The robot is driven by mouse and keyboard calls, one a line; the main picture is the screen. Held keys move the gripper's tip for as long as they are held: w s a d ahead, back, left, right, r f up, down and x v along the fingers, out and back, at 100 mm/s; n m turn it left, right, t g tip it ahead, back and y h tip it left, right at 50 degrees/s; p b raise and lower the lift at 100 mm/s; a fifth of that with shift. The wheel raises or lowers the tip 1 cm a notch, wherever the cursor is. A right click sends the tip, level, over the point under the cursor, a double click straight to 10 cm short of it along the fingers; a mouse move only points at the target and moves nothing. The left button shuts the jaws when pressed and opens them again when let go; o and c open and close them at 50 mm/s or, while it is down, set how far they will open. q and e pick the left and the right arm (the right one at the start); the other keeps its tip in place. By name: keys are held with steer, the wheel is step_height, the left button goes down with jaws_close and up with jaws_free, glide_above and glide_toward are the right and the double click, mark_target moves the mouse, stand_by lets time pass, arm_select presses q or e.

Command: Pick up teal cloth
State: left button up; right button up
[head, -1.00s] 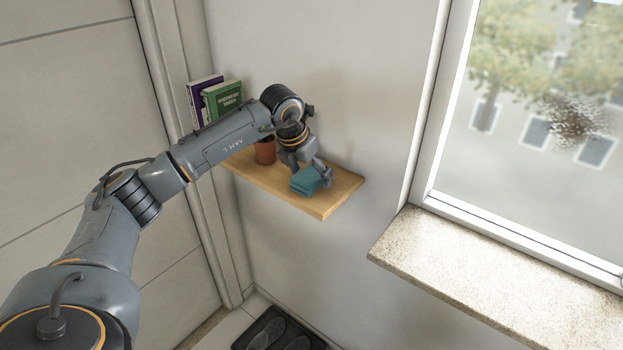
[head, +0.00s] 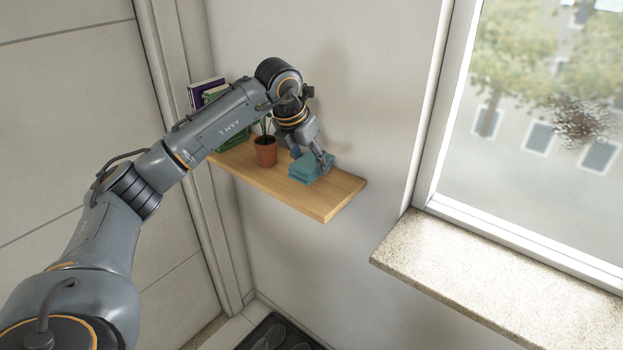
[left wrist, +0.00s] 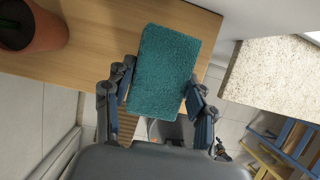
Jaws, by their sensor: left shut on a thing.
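The teal cloth (head: 306,172) is a folded, towelling-like block at the right part of the wooden shelf. My left gripper (head: 312,161) comes down on it from above and is shut on it. In the left wrist view the cloth (left wrist: 163,65) lies between the two fingers (left wrist: 158,92), one at each side edge. I cannot tell whether the cloth's underside touches the shelf or is slightly above it. My right gripper is not in view.
The wooden shelf (head: 325,205) is fixed to the wall. A potted plant in a terracotta pot (head: 265,152) stands left of the cloth, with books (head: 207,92) further left. A stone window sill (head: 480,270) is at right. The shelf's right end is bare.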

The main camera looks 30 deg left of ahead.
mark_target(307, 166)
arm_select(q)
steer(key=s+r, duration=0.2)
steer(key=s+r+b, duration=0.1)
steer(key=r, duration=0.1)
steer(key=shift+s+d+r, duration=0.15)
steer(key=shift+s+d, duration=0.05)
steer(key=shift+s, duration=0.15)
steer(key=s+d+r+b, duration=0.1)
steer(key=s+r, duration=0.3)
steer(key=s, duration=0.5)
steer(key=shift+s+r+b, duration=0.15)
steer(key=shift+b, duration=0.65)
